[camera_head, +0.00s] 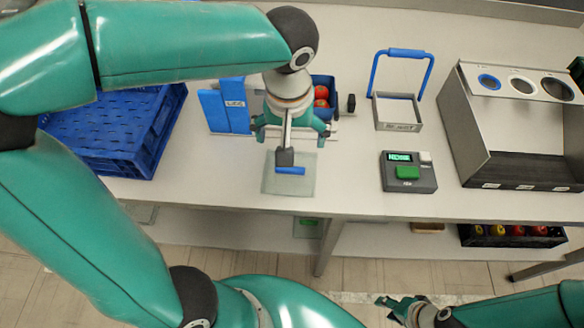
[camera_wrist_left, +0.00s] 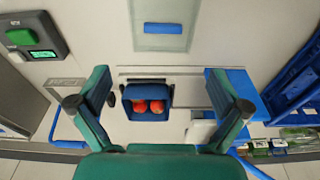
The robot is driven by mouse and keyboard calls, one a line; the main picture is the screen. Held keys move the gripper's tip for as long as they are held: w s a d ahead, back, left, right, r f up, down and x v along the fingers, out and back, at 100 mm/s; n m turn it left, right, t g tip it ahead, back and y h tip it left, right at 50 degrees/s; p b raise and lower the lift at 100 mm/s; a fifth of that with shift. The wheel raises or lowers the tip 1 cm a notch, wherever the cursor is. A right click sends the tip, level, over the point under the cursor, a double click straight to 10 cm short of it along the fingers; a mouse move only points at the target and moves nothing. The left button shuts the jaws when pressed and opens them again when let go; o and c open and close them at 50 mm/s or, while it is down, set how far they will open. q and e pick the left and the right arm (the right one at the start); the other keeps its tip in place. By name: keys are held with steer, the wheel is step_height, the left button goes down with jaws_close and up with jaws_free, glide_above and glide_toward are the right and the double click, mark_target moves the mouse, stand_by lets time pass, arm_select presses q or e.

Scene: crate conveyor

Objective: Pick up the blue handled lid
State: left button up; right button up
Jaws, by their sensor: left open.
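The lid is a pale, see-through square plate (camera_head: 273,186) with a blue bar handle (camera_head: 291,171), lying flat near the table's front edge. In the left wrist view the lid (camera_wrist_left: 160,42) and its blue handle (camera_wrist_left: 163,28) are at the top. My left gripper (camera_head: 291,130) hangs above the table, just behind the lid in the head view, fingers spread wide and empty. In the left wrist view its fingers (camera_wrist_left: 160,85) frame the blue bin, not the handle. My right gripper (camera_head: 403,304) is low, in front of the table; its jaw state is unclear.
A blue bin with red items (camera_head: 321,83) and a blue panel device (camera_head: 226,108) stand behind the lid. A blue crate (camera_head: 150,150) is left. A blue-handled frame (camera_head: 398,110), green-button box (camera_head: 407,184) and metal holed station (camera_head: 468,130) are right. Table around the lid is clear.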

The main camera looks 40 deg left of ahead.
arm_select(q)
glide_above(290, 172)
steer(key=f, duration=0.7)
steer(key=shift+d+f, duration=0.1)
steer(key=shift+d, duration=0.1)
steer(key=shift+w+a+f, duration=0.1)
steer(key=shift+a+f, duration=0.05)
steer(key=shift+f, duration=0.9)
steer(key=shift+w+a+f, duration=0.1)
steer(key=shift+f, duration=1)
steer(key=shift+w+a+f, duration=0.1)
steer(key=shift+a+f, duration=0.05)
steer(key=shift+f, duration=0.9)
steer(key=shift+c, duration=0.2)
steer(key=c, duration=0.8)
